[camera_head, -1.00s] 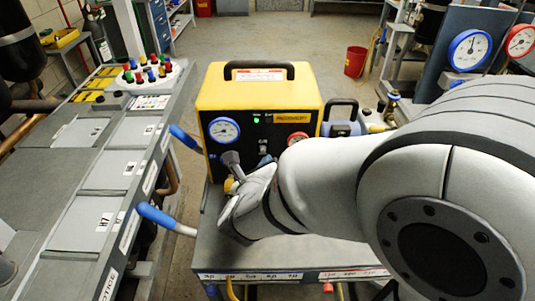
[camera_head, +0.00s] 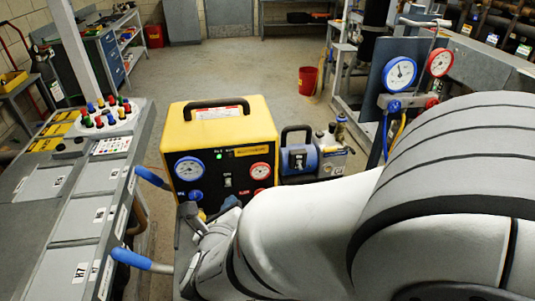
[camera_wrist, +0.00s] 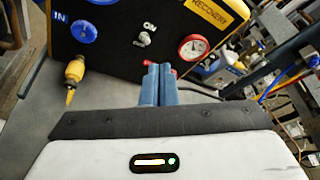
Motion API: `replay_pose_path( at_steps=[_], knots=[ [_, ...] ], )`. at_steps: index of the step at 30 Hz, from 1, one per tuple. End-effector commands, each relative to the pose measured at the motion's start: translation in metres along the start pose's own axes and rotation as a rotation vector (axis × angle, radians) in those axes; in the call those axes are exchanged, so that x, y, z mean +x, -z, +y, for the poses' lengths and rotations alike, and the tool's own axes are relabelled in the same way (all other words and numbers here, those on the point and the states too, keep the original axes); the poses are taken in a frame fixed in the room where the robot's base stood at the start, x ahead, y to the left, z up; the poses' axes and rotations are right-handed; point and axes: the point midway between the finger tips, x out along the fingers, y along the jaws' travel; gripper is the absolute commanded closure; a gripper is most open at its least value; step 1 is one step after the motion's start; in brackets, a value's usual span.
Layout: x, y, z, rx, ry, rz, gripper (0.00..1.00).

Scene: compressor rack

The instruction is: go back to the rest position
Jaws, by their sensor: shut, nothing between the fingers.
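My gripper (camera_wrist: 158,84) shows in the wrist view as two blue-grey fingers pressed together with nothing between them. It points toward the dark front panel of the yellow recovery machine (camera_head: 220,112). I cannot tell whether the fingertips touch the panel. In the head view my arm reaches in from the right, and its wrist end is in front of the machine's lower front, hiding part of it. The machine has a blue gauge (camera_head: 189,168), a red gauge (camera_head: 260,171) and a lit green light.
A bench with colored caps (camera_head: 105,112) runs along the left. Blue-handled levers (camera_head: 131,259) stick out from it. A small pump (camera_head: 298,158) stands right of the machine. A gauge set (camera_head: 400,72) hangs at the right. A red bucket (camera_head: 307,80) stands on open floor behind.

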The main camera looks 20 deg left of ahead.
Motion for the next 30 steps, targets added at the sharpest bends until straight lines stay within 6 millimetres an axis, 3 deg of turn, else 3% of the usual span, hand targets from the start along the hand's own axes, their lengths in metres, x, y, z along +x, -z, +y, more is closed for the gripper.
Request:
replay_pose_path(
  at_steps=[6, 7, 11, 15, 21, 25, 30],
  knots=[
    [0.001, 0.000, -0.001, 0.002, 0.001, 0.002, 1.00],
    [0.004, 0.004, -0.010, 0.036, 0.021, 0.023, 1.00],
    [0.017, 0.036, -0.070, 0.281, 0.159, 0.170, 1.00],
    [0.014, 0.094, -0.150, 0.699, 0.405, 0.368, 1.00],
    [-0.025, 0.171, -0.226, 1.329, 0.803, 0.556, 1.00],
    [-0.060, 0.208, -0.251, 1.744, 1.081, 0.613, 1.00],
    [-0.102, 0.237, -0.264, 2.288, 1.460, 0.595, 1.00]
  ],
)
